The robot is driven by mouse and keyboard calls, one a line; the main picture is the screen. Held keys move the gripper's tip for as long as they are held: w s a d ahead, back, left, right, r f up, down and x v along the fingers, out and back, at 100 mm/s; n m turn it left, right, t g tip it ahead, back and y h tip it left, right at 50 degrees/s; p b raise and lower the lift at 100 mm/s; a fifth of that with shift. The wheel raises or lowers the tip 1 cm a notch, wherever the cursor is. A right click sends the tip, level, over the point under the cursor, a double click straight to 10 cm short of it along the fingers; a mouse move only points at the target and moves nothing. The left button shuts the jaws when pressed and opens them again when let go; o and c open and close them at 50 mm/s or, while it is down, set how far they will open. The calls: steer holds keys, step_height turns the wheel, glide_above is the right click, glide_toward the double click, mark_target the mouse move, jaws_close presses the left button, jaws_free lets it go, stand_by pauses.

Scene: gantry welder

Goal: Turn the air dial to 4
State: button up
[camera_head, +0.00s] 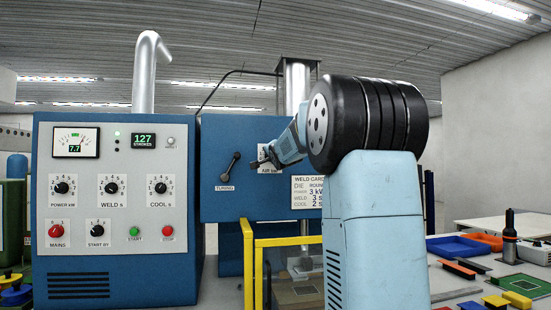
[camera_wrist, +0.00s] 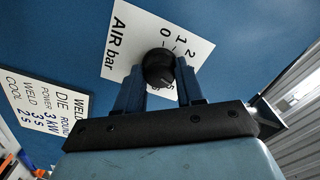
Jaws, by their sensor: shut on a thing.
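The air dial is a round black knob (camera_wrist: 159,66) on a white plate marked "AIR bar" (camera_wrist: 120,45) in the wrist view. The numbers 0, 1 and 2 show beside it; the higher ones are partly hidden by the knob and a finger. I cannot tell which number its pointer faces. My gripper (camera_wrist: 158,84) is shut on the knob, one dark finger on each side. In the head view my gripper (camera_head: 262,160) is at the blue cabinet's front, and the plate (camera_head: 268,171) is mostly hidden behind it.
Left of the dial is the black tuning lever (camera_head: 231,166). A weld card (camera_head: 306,192) is at its lower right. The grey control panel (camera_head: 110,185) stands farther left. A yellow guard frame (camera_head: 248,262) stands below. A cluttered bench (camera_head: 455,285) is at right.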

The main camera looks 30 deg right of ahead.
steer(key=o, duration=1)
steer(key=shift+s+d+f, duration=0.1)
steer(key=shift+d+f, duration=0.15)
steer(key=shift+c, duration=0.2)
steer(key=shift+o, duration=0.4)
steer(key=shift+a+r, duration=0.1)
steer(key=v, duration=1.3)
steer(key=shift+s, duration=0.35)
steer(key=shift+a, duration=0.1)
steer(key=s+a+f+n+g+y, duration=0.1)
steer(key=s+a+f+n+g, duration=0.3)
steer(key=s+f, duration=0.6)
steer(key=s+a+f+n+g+y, duration=0.2)
steer(key=s+a+f+n+g, duration=0.2)
steer(key=s+a+f, duration=0.5)
steer(key=s+a+f+n+g+y, duration=0.2)
steer(key=s+a+f+n, duration=0.4)
steer(key=s+f, duration=0.5)
steer(key=shift+s+a+g, duration=0.3)
steer(key=shift+s+g, duration=0.6)
steer(key=shift+s, duration=0.25)
